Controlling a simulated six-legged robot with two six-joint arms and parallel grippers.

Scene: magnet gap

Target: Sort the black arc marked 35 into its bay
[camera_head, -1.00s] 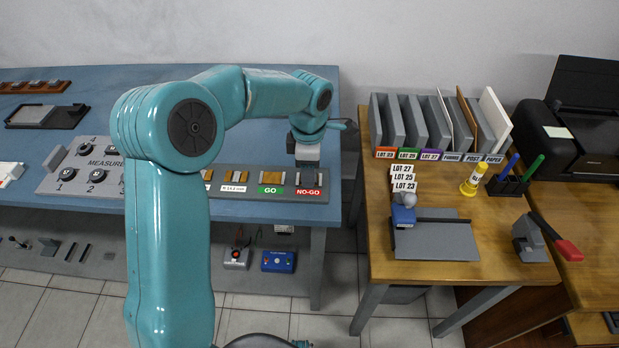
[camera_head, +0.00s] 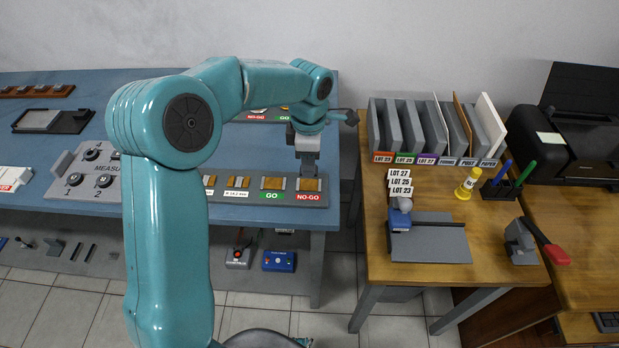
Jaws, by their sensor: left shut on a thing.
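My left arm comes in from the left, and its gripper (camera_head: 308,168) points down just behind the NO-GO bay (camera_head: 309,184) of the grey sorting tray (camera_head: 254,197). The gripper is shut on a small dark piece, taken to be the black arc; the jaws hide most of it and the mark 35 cannot be read. The NO-GO bay has a tan floor and a red label. The GO bay (camera_head: 272,183), with a green label, lies to its left. My right gripper is not in view.
A grey measuring fixture (camera_head: 88,190) with numbered knobs stands at the left of the blue bench (camera_head: 150,208). More labelled bays lie behind my gripper. A wooden table (camera_head: 430,275) at the right holds lot folders, a stamp and a pen holder.

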